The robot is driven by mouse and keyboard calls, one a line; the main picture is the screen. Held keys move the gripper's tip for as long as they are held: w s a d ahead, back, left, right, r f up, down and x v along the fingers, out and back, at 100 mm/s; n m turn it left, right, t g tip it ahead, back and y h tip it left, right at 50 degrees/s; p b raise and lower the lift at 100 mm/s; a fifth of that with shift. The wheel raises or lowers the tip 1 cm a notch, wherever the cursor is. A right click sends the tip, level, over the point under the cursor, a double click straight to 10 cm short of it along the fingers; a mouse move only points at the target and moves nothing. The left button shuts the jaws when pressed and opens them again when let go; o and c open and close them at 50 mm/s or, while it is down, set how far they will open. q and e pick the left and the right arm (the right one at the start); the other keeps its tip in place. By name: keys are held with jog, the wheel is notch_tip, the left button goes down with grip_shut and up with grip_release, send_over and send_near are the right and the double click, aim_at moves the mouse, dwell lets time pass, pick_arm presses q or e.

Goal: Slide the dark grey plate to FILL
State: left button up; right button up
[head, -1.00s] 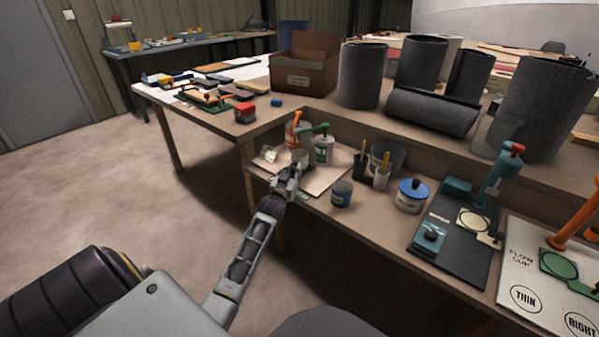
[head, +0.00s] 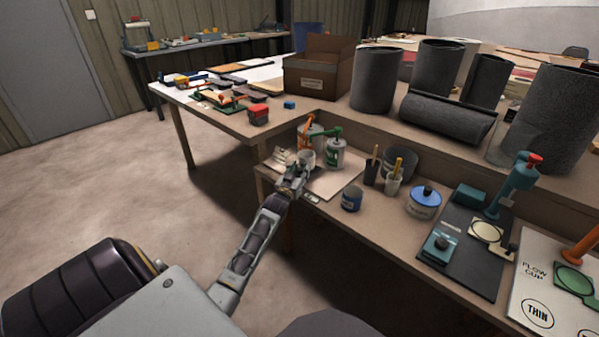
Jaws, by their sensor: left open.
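No FILL lettering can be read in this view. A dark grey flat board (head: 462,268) lies on the bench at the right, under a teal stand (head: 513,188) with a pale round disc; I cannot tell if it is the named plate. My left gripper (head: 293,180) is open at the near edge of a pale board (head: 345,180), far left of the dark board. It is close to a white cup (head: 307,159) and partly covers things behind it; contact cannot be told. My right gripper is not in view.
Cans with orange and green pumps (head: 335,153) stand behind my left gripper. A white FLOW CUP board (head: 535,285) lies far right. Dark rolls fill the raised shelf.

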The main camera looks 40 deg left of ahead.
pick_arm(q)
jog(key=shift+s+d+f, duration=0.1)
jog(key=shift+s+d, duration=0.2)
jog(key=shift+s, duration=0.45)
jog(key=v, duration=1)
jog(key=shift+s, duration=0.25)
jog(key=shift+d, duration=0.15)
dwell(0.4)
